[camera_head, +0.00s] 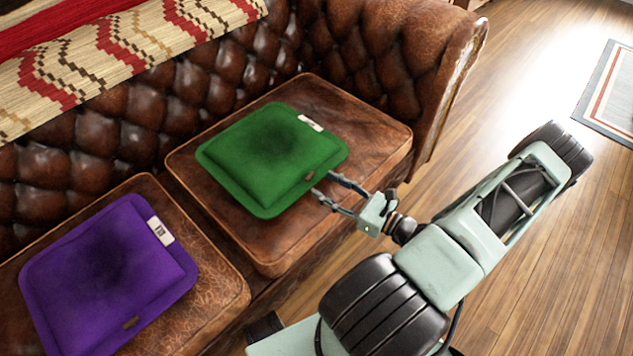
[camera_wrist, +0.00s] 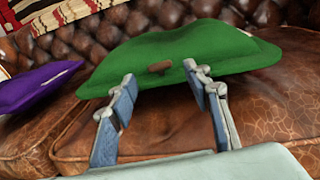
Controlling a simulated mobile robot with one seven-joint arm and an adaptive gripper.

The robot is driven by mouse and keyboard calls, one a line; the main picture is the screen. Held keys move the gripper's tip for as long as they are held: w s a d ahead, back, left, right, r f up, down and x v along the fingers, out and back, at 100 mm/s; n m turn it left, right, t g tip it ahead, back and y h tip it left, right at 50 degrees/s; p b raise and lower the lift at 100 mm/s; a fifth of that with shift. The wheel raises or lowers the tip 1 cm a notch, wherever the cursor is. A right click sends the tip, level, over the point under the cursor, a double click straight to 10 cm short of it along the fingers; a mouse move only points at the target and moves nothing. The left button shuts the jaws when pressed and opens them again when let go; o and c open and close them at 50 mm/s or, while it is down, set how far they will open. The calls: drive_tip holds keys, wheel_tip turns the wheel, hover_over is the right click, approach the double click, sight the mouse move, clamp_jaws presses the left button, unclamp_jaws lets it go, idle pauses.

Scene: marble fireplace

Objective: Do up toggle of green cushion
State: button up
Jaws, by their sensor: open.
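The green cushion (camera_head: 272,157) lies flat on the right seat of a brown leather sofa. Its small brown toggle (camera_head: 309,176) sits on the near edge, facing my gripper. In the wrist view the toggle (camera_wrist: 159,67) shows between my two fingertips and beyond them, on the front of the green cushion (camera_wrist: 190,45). My gripper (camera_head: 322,189) is open and empty, with its fingertips close to the cushion's near edge. In the wrist view the gripper (camera_wrist: 158,82) has its fingers well apart. I cannot tell whether a fingertip touches the cushion.
A purple cushion (camera_head: 108,275) with its own brown toggle lies on the left seat. The tufted sofa back (camera_head: 150,110) stands behind, draped with a patterned blanket (camera_head: 110,50). The sofa arm (camera_head: 440,70) rises at the right. Wooden floor (camera_head: 540,250) lies open at the right.

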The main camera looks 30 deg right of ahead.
sight(311, 178)
drive_tip(key=shift+b+x, duration=0.3)
drive_tip(key=shift+x, duration=1.7)
drive_tip(key=shift+c, duration=0.5)
